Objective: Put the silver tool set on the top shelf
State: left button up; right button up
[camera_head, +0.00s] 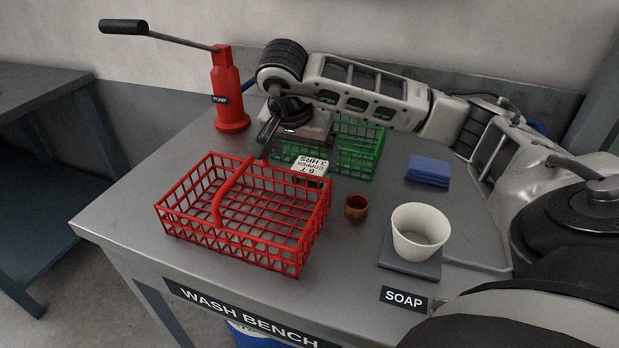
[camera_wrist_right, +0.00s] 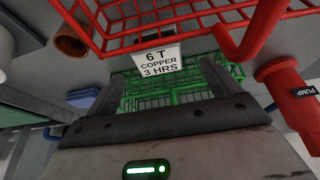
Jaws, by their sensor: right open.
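I see no silver tool set and no top shelf in either view. My right gripper (camera_head: 268,132) hangs over the wash bench, behind the red wire basket (camera_head: 243,255) and close to the green wire basket (camera_head: 357,150). In the right wrist view the gripper (camera_wrist_right: 165,85) is open, its two fingers apart. Between and beyond them show the green basket (camera_wrist_right: 150,95) and a white card (camera_wrist_right: 157,60) reading "6 T COPPER 3 HRS". I cannot tell whether the fingers touch the green basket. My left gripper is not in view.
The grey wash bench (camera_head: 130,222) also bears a red pump (camera_head: 228,95) with a long handle, a brown cup (camera_head: 356,208), a white bucket (camera_head: 420,232) and blue cloths (camera_head: 428,171). Another dark table (camera_head: 40,95) stands at left. The bench's front left corner is bare.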

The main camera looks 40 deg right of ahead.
aim_at(310, 167)
jog(key=x, duration=0.6)
jog(key=shift+d+f, duration=0.2)
jog(key=shift+f, duration=0.1)
